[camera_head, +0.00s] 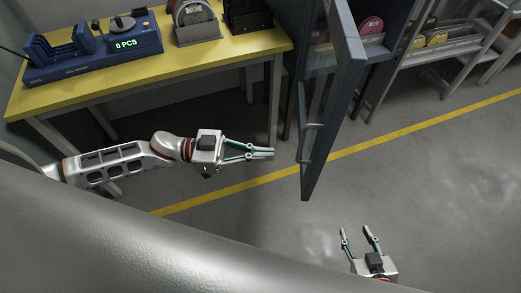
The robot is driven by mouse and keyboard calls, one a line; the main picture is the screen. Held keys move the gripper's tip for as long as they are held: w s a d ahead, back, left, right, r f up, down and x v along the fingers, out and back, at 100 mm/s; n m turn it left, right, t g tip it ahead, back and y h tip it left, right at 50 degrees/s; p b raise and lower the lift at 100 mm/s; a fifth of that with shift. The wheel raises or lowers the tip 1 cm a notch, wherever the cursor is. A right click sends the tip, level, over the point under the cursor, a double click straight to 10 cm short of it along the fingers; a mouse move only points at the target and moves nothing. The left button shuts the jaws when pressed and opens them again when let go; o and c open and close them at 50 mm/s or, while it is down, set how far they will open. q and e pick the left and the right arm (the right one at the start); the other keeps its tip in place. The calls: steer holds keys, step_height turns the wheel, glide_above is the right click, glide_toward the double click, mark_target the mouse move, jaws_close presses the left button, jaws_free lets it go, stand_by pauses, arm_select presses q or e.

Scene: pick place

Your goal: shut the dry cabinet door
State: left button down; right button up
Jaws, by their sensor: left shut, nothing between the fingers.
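The dry cabinet door (338,95) is a dark blue-grey frame with a glass pane and a small handle (307,138). It stands open, swung out from the dark cabinet (376,16) toward the camera. My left gripper (272,153) is shut and empty, pointing right. It is left of the door's handle side, with a small gap to it in the picture. My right gripper (357,231) is open and empty at the bottom, below and right of the door, with its fingers pointing up. Part of the cabinet's inside is hidden behind the door.
A yellow-topped bench (215,50) stands at the upper left, with a blue counting device (95,52) and a reel holder (192,22) on it. A rack with reels (440,45) is right of the cabinet. The floor at right is clear, crossed by a yellow line (430,118).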

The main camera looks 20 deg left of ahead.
mark_target(317, 155)
arm_select(q)
steer(key=p+x, duration=0.1)
steer(key=x, duration=0.9)
steer(key=shift+w+d, duration=0.1)
steer(key=shift+d, duration=0.05)
